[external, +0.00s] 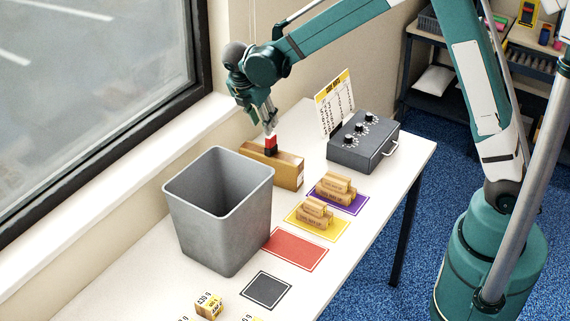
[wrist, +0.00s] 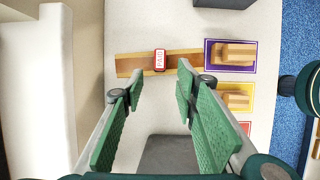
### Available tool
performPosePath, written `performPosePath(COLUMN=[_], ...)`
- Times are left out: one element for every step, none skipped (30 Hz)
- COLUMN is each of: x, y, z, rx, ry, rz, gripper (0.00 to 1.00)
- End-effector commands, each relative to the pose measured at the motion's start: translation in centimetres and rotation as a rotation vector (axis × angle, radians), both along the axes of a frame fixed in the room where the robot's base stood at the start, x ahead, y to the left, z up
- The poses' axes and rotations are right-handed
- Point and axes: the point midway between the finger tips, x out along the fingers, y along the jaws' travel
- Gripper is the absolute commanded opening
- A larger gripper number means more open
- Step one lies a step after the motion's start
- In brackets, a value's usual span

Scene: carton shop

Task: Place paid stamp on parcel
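The parcel is a long brown carton (external: 285,171) lying on the white table behind the grey bin. It also shows in the wrist view (wrist: 130,65). A small stamp (external: 271,144), red with a dark lower part, stands upright on top of the parcel. In the wrist view the stamp (wrist: 160,60) shows a red top with white lettering too small to read. My gripper (external: 268,121) is just above the stamp, pointing down. In the wrist view its fingers (wrist: 160,74) are spread, with clear gaps either side of the stamp.
A tall grey bin (external: 219,214) stands close in front of the parcel. Wooden stamps sit on a purple mat (external: 357,207) and a yellow mat (external: 318,232). A red mat (external: 296,249) and a dark mat (external: 265,290) are bare. A grey dial box (external: 362,142) stands behind.

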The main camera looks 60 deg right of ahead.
Motion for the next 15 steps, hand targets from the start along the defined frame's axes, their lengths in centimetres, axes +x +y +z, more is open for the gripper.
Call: performPosePath(x=[-0.1, -0.2, -0.4, -0.5, -0.7, -0.9, -1.1, -1.4, -1.8, -2.1, -2.4, -2.8, -3.2, -3.6, -4.1], y=[0.0, 0.0, 0.0, -0.1, -0.1, -0.1, -0.1, -0.1, -0.1, -0.1, -0.1, -0.2, -0.2, -0.2, -0.2], z=[0.2, 0.3, 0.5, 0.7, 0.9, 1.3, 1.6, 1.9, 2.4, 2.8, 3.2, 3.7, 4.2, 4.6, 5.2], rx=[0.001, 0.002, 0.004, 0.006, 0.008, 0.012, 0.015, 0.019, 0.025, 0.030, 0.035, 0.042, 0.047, 0.053, 0.061], ry=[-0.003, -0.006, -0.011, -0.015, -0.022, -0.030, -0.037, -0.046, -0.057, -0.068, -0.079, -0.094, -0.105, -0.116, -0.134], rz=[-0.003, -0.006, -0.012, -0.016, -0.024, -0.032, -0.040, -0.050, -0.063, -0.075, -0.086, -0.104, -0.118, -0.133, -0.150], gripper=[0.30, 0.30, 0.30, 0.30, 0.30, 0.30, 0.30, 0.30, 0.30, 0.30, 0.30, 0.30, 0.30, 0.30, 0.30])
